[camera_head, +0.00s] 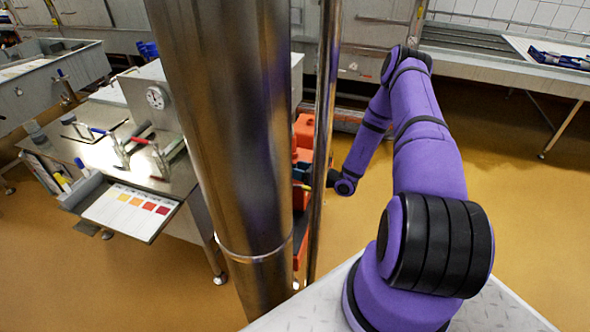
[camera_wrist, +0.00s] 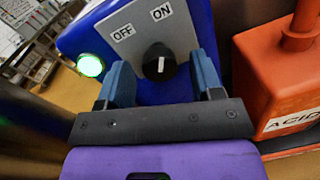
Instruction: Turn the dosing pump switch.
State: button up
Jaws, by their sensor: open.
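The dosing pump switch (camera_wrist: 159,68) is a round black knob with a white mark, on a grey plate (camera_wrist: 150,32) labelled OFF and ON. The plate is on a blue pump housing (camera_wrist: 80,40) with a lit green lamp (camera_wrist: 90,66). The white mark points up, between the two labels as seen here. My gripper (camera_wrist: 162,78) is open, with one blue finger on each side of the knob in the wrist view. I cannot tell whether the fingers reach the knob. In the head view the gripper is mostly hidden behind the metal column, and the switch is not visible.
An orange container (camera_wrist: 275,75) marked ACID stands close to the right of the pump. In the head view, orange containers (camera_head: 303,150) show behind the column. A steel work table (camera_head: 150,185) stands at left. The yellow floor (camera_head: 520,210) at right is clear.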

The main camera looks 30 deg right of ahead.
jog(key=shift+w+a, duration=0.4)
jog(key=shift+w, duration=0.2)
jog(key=shift+c, duration=0.3)
jog(key=c, duration=0.8)
jog(key=shift+c, duration=0.2)
jog(key=shift+n, duration=0.3)
jog(key=n, duration=0.5)
jog(key=n+y, duration=0.1)
jog(key=n, duration=0.5)
jog(key=shift+d+n, duration=0.1)
jog(key=shift+n, duration=0.2)
